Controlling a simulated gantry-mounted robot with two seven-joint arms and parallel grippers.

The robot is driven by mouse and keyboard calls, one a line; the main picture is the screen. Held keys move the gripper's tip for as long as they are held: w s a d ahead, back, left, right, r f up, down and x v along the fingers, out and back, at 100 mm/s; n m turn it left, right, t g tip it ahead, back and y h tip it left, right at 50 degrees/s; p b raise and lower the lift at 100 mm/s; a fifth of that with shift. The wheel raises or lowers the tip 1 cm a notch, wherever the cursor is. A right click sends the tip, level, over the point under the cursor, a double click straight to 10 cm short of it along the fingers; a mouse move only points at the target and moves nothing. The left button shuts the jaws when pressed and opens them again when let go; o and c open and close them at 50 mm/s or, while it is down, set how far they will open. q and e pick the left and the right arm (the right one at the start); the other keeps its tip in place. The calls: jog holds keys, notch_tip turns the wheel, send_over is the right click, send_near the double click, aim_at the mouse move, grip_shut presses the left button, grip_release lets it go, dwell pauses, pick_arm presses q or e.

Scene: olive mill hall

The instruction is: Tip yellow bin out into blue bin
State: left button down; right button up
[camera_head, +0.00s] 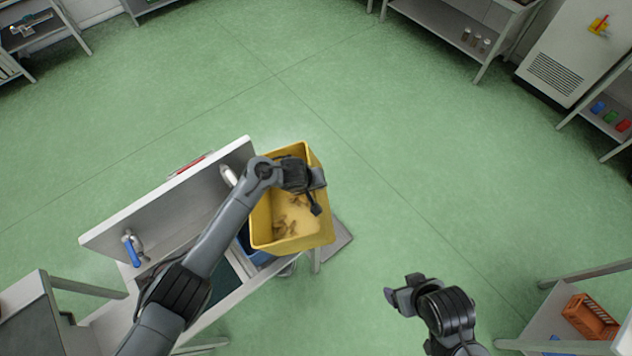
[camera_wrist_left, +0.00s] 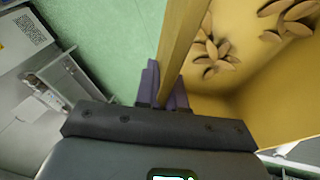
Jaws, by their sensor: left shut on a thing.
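The yellow bin (camera_head: 293,245) is in the middle of the head view, with several brown pieces (camera_head: 290,222) inside it. My left gripper (camera_head: 317,192) is shut on the bin's rim at its right side. In the left wrist view the purple-grey fingers (camera_wrist_left: 163,90) clasp the bin's wall (camera_wrist_left: 182,45), and brown clumps (camera_wrist_left: 215,55) lie inside. The blue bin (camera_head: 261,258) shows only as a small strip below the yellow bin; the rest is hidden. My right gripper (camera_head: 399,295) is apart at lower right, holding nothing visible; its jaw opening is unclear.
A bench with a pale raised panel (camera_head: 165,208) stands left of the yellow bin, with a blue-handled item (camera_head: 132,250) on the panel. Shelves line the room's edges. An orange crate (camera_head: 590,317) sits on the lower right shelf. The green floor (camera_head: 400,150) is clear.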

pick_arm(q)
jog(key=shift+a+r+h, duration=0.5)
jog(key=shift+r, duration=0.1)
jog(key=shift+s+a+r+n+t+h+b, duration=0.25)
jog(key=shift+a+n+t+h+b, duration=0.25)
jog(key=shift+a+h+b, duration=2.15)
jog(key=shift+s+a+r+n+t+h+b, duration=0.4)
jog(key=shift+a+h+b, duration=1.35)
jog(key=shift+a, duration=1.85)
jog(key=shift+a+r+n+t+h+b, duration=0.15)
jog(key=shift+a+n+t+h+b, duration=0.45)
jog(key=shift+a+h+b, duration=2.05)
jog(key=shift+a+r, duration=0.2)
jog(key=shift+a, duration=0.8)
